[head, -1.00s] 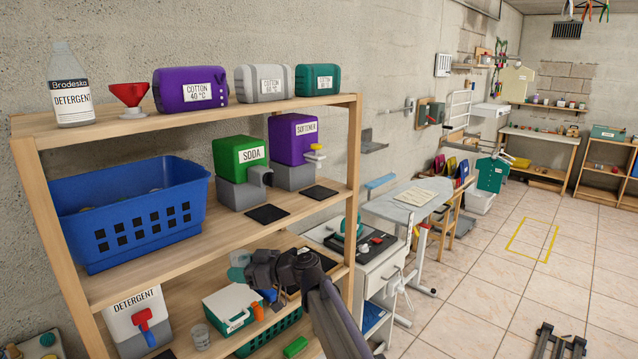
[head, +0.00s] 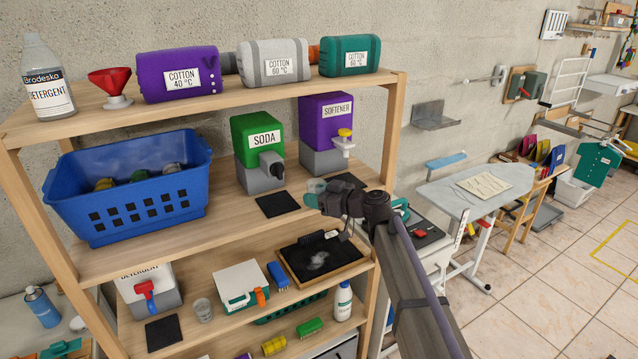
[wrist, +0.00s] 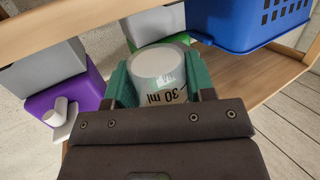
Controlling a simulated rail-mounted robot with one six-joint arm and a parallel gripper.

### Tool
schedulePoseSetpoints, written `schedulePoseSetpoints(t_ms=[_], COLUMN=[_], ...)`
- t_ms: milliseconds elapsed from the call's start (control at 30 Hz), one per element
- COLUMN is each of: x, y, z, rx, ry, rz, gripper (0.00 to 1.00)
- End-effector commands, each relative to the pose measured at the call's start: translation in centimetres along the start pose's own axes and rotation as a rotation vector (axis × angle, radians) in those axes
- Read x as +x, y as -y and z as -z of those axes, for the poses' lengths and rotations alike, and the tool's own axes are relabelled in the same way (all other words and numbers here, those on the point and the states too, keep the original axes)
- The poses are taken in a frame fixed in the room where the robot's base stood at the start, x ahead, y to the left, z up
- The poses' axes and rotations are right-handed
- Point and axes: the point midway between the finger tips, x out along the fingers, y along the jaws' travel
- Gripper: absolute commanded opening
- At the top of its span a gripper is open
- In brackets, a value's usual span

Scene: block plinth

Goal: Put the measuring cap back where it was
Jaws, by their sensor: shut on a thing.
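The measuring cap (wrist: 162,75) is a pale, see-through cup marked "30 ml". My gripper (wrist: 160,88) is shut on it, with a green finger on each side. In the head view my gripper (head: 320,194) is at the middle shelf, in front of the purple softener dispenser (head: 326,128) and beside its black mat (head: 350,181). The cap shows only faintly there; I cannot tell if it touches the shelf. The softener dispenser (wrist: 62,107) with its white tap is at the left in the wrist view.
The green soda dispenser (head: 257,140) and its black mat (head: 278,204) stand to the left. The blue basket (head: 130,205) is further left. A clear cup (head: 203,309) stands on the lower shelf by a white detergent dispenser (head: 150,292). A shelf post (head: 392,130) rises at the right.

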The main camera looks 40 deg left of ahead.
Motion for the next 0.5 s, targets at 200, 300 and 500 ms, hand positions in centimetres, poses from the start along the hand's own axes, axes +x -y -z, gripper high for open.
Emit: schedulePoseSetpoints(t_ms=[200, 300, 500], x=[1.6, 2.4, 3.0], y=[-4.5, -6.6, -8.3], z=[5.3, 7.3, 8.2], rx=[0.01, 0.015, 0.019], ry=[0.0, 0.0, -0.001], rz=[-0.063, -0.094, -0.125], gripper=[0.23, 0.23, 0.23])
